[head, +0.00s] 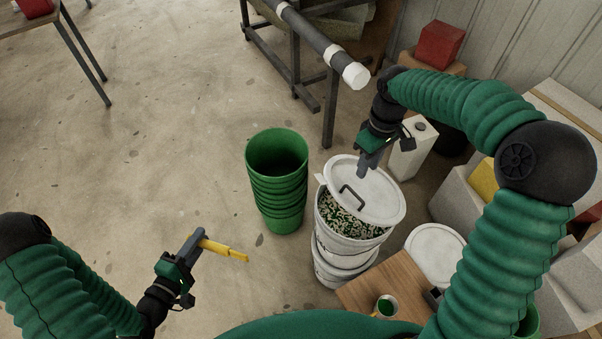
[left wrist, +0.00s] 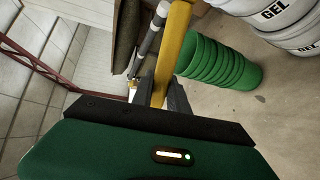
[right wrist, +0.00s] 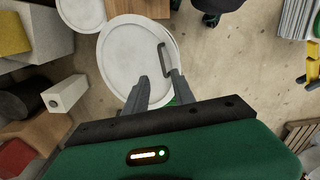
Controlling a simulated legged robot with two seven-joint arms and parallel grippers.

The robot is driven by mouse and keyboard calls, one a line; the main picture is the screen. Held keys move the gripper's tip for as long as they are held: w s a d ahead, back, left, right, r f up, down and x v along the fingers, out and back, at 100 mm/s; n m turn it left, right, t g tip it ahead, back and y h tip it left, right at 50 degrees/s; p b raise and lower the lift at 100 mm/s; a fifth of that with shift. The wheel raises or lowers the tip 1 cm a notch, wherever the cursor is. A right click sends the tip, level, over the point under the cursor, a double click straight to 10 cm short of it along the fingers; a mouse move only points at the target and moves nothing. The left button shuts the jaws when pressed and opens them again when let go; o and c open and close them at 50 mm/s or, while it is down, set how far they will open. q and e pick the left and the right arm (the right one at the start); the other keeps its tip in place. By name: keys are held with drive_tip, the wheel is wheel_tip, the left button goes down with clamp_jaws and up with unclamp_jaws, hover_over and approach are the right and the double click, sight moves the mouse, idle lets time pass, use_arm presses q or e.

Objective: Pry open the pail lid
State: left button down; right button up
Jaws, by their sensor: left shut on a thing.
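A white pail (head: 340,236) stands at centre right on another white pail. Its round white lid (head: 380,200) with a dark handle (head: 352,196) sits tilted and shifted toward the back right. A crescent of speckled green and white shows at the front of the pail's mouth. My right gripper (head: 369,167) is over the lid's back edge, open; in the right wrist view the lid (right wrist: 130,55) is beyond its fingers and the handle (right wrist: 162,58) is close to one fingertip. My left gripper (head: 198,244) is shut on a yellow tool (head: 228,250), well left of the pail.
A stack of green buckets (head: 278,175) stands just left of the pail. A wooden table (head: 385,280) with a green-filled cup (head: 387,305) is in front. Another white lid (head: 435,252) lies at right. A white jug (head: 408,155) stands behind. The floor at left is clear.

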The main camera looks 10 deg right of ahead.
sight(357, 195)
drive_tip(key=f, duration=0.7)
drive_tip(key=a+f, duration=0.1)
drive_tip(key=f, duration=0.2)
drive_tip(key=shift+s+a+f, duration=0.1)
drive_tip(key=shift+s+f, duration=0.05)
drive_tip(key=shift+f, duration=0.2)
drive_tip(key=shift+s+d+f, duration=0.1)
drive_tip(key=shift+d+f, duration=0.1)
drive_tip(key=shift+f, duration=0.2)
drive_tip(key=shift+a, duration=0.25)
drive_tip(key=c, duration=0.5)
clamp_jaws()
drive_tip(key=shift+d, duration=0.1)
